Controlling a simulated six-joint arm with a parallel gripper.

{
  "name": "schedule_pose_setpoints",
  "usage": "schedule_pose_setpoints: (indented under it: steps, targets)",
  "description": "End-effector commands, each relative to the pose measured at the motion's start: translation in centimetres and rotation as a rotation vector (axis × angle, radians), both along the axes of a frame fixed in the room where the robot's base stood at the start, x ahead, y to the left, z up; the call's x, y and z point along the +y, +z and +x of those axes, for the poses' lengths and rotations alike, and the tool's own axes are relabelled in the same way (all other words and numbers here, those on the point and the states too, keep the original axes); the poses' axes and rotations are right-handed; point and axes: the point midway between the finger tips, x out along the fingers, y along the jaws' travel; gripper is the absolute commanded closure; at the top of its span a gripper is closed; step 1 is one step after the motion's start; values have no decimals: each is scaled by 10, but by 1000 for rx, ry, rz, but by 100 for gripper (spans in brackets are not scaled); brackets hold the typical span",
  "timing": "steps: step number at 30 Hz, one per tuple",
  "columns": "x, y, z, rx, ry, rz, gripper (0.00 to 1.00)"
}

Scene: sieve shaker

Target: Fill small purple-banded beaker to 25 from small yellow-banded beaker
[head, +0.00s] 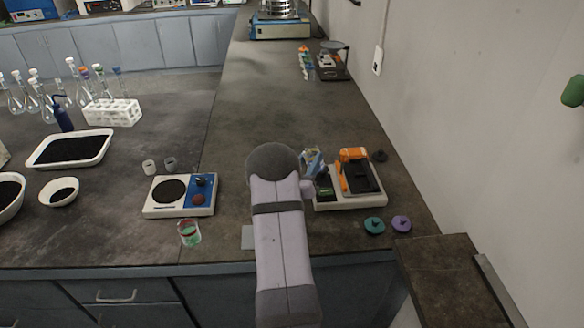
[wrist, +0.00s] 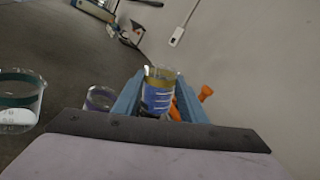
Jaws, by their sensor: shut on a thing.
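My gripper (head: 312,163) is shut on the small yellow-banded beaker (wrist: 158,92), which holds blue liquid. In the wrist view it sits between my two blue fingers. In the head view my arm partly hides the gripper, which is beside the orange and black device. The small purple-banded beaker (wrist: 100,98) stands left of my gripper in the wrist view, its lower part hidden by my wrist. I cannot make out its contents. In the head view I cannot make it out; my arm covers the bench there.
A teal-banded beaker (wrist: 20,98) is at the wrist view's left edge. A red-banded beaker with green liquid (head: 189,234) stands near the bench's front edge, by a hotplate (head: 160,210). The orange and black device (head: 357,174) and purple and teal knobs (head: 401,223) are to the right.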

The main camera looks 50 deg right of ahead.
Motion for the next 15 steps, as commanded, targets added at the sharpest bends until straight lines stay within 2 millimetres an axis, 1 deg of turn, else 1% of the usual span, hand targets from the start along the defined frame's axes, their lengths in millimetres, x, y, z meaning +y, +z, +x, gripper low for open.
schedule_pose_setpoints:
  steps: [7,10,15]
  targets:
    - [6,-10,11,115,1,-50,86]
    - [8,-4,16,157,2,-72,86]
    - [10,-4,22,226,-1,-100,86]
